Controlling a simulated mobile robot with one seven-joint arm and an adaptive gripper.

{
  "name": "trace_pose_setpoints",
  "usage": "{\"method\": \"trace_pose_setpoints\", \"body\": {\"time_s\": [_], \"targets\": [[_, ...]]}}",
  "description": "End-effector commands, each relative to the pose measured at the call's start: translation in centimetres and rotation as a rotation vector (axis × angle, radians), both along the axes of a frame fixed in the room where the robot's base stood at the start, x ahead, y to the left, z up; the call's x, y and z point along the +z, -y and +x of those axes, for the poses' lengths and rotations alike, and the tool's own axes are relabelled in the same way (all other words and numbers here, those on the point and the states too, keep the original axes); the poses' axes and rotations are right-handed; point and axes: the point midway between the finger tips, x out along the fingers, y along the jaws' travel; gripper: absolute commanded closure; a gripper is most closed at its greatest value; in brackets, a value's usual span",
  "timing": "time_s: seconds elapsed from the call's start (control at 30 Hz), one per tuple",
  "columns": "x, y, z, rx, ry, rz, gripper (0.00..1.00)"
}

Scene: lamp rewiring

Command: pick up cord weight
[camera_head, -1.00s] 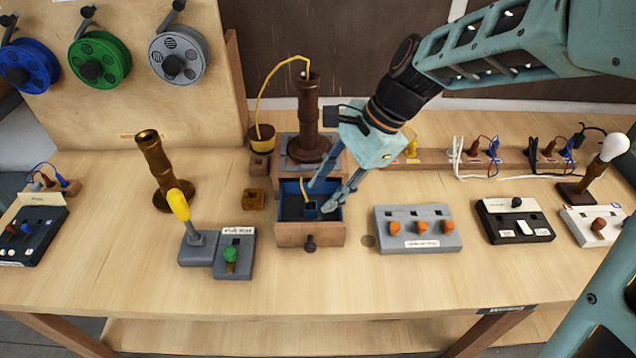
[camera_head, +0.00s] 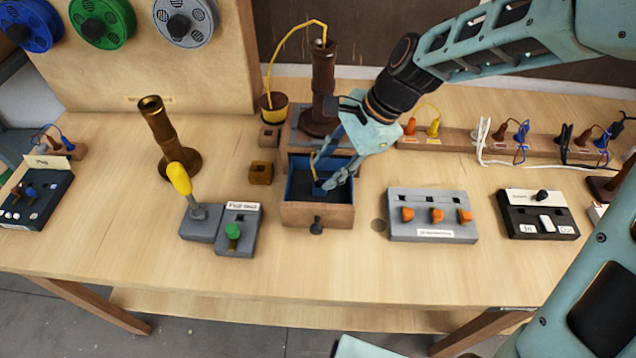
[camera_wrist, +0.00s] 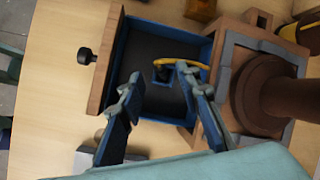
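The open wooden drawer (camera_head: 318,214) has blue inner walls and a dark floor. It also shows in the wrist view (camera_wrist: 105,65). A small blue square piece (camera_head: 321,188) sits inside it, partly hidden by my fingers. I take it for the cord weight, but cannot be sure. The wrist view shows the gripper (camera_wrist: 158,76) open, without clear contact.
A dark brown lamp column (camera_head: 324,85) stands on the box behind the drawer. A brass column (camera_head: 165,135) and yellow-handled switch (camera_head: 180,180) stand left. A grey panel with orange switches (camera_head: 433,213) sits right. Bare table lies in front of the drawer.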

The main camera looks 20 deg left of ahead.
Motion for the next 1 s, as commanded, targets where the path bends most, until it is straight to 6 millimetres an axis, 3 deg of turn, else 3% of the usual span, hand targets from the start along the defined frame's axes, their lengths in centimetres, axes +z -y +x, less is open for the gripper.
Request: {"method": "trace_pose_setpoints", "body": {"time_s": [0.2,0.5,0.8,1.0], "targets": [[-2.7,-1.3,-0.4,0.001,-0.004,0.001,0.69],[-3.2,-1.4,-0.3,-0.001,0.0,-0.002,0.69],[-3.1,-1.4,-0.3,-0.001,-0.001,-0.001,1.0],[-3.1,-1.4,-0.3,-0.001,0.0,-0.001,1.0]]}}
